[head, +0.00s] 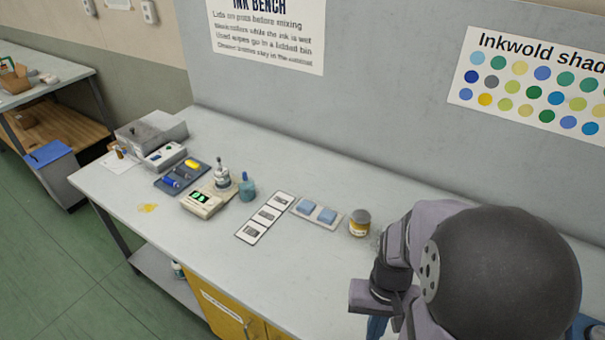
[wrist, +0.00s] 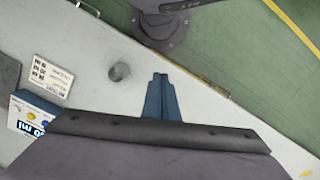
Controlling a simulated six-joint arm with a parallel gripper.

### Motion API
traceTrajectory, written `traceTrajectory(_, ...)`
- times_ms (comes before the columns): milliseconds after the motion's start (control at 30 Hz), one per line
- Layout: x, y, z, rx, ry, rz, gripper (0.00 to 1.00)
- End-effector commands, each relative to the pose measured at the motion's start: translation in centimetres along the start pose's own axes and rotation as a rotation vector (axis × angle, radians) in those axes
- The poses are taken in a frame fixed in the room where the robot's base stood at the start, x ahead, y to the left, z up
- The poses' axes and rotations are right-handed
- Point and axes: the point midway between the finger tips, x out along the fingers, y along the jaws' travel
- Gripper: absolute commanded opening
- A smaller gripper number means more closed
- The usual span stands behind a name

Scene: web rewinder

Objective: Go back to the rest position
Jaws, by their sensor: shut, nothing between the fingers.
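My gripper (wrist: 160,82) shows in the wrist view as two blue fingers pressed together, with nothing between them. It is over the pale bench top (wrist: 103,38). In the head view my arm fills the lower right, and only a bit of the blue gripper (head: 376,327) shows below it. The gripper looks clear of the items on the bench in the head view; its height above the bench is hard to judge.
A yellow-banded jar (head: 360,223) stands closest to my arm. Left of it are a tray with two blue pads (head: 317,212), a card strip (head: 265,216), a scale (head: 201,204) and a blue cup (head: 247,187). The wrist view shows a grey round piece (wrist: 119,72) and a printed label (wrist: 52,76).

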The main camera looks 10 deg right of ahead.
Motion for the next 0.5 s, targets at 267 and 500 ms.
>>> traceTrajectory(267, -3.0, -6.7, -1.0, -0.307, 0.133, 0.020, 0.00)
traceTrajectory(500, -2.9, -8.4, -0.4, -0.390, 0.133, 0.025, 0.00)
